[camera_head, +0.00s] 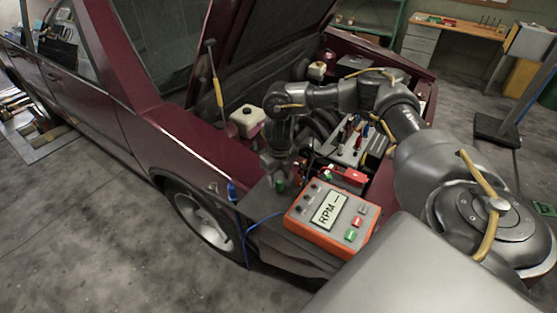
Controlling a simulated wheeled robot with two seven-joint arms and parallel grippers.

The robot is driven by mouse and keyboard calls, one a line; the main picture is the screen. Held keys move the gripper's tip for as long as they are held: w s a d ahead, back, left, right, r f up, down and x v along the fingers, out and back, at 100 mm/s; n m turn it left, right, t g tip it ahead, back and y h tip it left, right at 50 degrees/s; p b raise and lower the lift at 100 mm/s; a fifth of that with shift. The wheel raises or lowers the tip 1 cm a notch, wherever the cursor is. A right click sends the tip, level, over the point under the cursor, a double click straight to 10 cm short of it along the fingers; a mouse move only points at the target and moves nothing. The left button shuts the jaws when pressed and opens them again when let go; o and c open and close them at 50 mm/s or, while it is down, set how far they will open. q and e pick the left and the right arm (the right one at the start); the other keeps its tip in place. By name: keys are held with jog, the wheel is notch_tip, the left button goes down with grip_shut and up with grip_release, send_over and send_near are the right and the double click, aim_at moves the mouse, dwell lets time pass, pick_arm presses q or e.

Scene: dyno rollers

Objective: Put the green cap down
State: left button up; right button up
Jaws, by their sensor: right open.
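The green cap (280,184) is a small green piece low on the grey surface at the car's front corner, just left of the orange RPM meter (304,224). My right gripper (279,170) points down from above, directly over the cap. It is open. Its fingers are dark and small here, so I cannot tell whether they touch the cap or stand clear of it. My left gripper is not in view.
The dark red car has its hood (262,40) raised over the engine bay. A white reservoir (247,121) and a red clamp (348,174) are near my right arm. A blue cable (262,221) hangs by the wheel (203,220). Clear floor lies at lower left.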

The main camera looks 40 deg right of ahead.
aim_at(279, 181)
notch_tip(279, 181, up, 10)
dwell(0.3)
dwell(0.4)
